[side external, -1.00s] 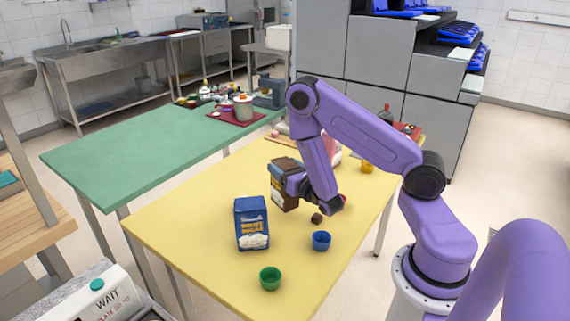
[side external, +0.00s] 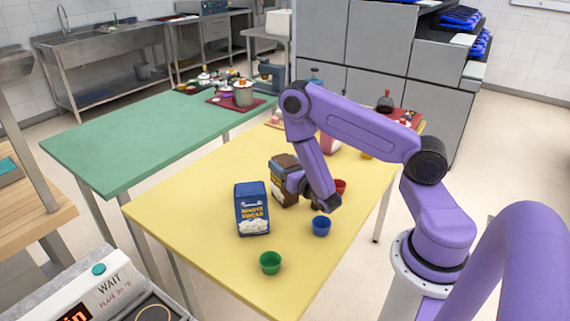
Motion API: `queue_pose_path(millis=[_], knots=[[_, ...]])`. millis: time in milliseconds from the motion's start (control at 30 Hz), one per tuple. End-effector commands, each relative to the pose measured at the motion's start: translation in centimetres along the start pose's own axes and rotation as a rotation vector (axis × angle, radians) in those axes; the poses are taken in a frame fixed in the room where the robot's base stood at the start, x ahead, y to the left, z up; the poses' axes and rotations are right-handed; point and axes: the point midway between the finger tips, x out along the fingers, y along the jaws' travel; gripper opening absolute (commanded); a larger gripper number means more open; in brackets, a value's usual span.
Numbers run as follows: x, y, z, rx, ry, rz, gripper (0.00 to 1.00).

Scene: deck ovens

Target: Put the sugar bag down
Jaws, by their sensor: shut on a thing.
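A blue bag (side external: 252,209) with a white-and-yellow label that seems to read "sugar" stands upright on the yellow table (side external: 190,200). Right of it and farther back is a dark brown bag (side external: 283,184) with a pale lower part. My gripper (side external: 292,183) is at the right side of the brown bag and shut on it. The wrist hides part of that bag and most of the fingers. The brown bag is upright and at or very near the tabletop; I cannot tell whether it touches.
A blue cup (side external: 321,226), a green cup (side external: 270,263) and a red cup (side external: 340,186) stand on the yellow table. Its left part is clear. A green table (side external: 140,140) lies behind, with a pot (side external: 243,93) on a red tray.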

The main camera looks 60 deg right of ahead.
Motion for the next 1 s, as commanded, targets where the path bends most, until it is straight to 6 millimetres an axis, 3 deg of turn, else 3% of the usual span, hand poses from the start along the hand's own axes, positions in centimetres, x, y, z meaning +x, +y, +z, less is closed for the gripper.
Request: queue_pose_path(millis=[33,67,100,533,1000], knots=[[0.1,0.0,0.0,0.001,-0.007,0.001,0.0],[0.0,0.0,-0.1,0.0,0.0,0.0,0.75],[0.0,0.0,-0.1,0.0,0.0,0.0,0.88],[-0.2,0.1,0.2,-0.001,0.002,0.001,0.91],[-6.4,0.1,0.2,-0.003,0.002,0.005,0.91]])
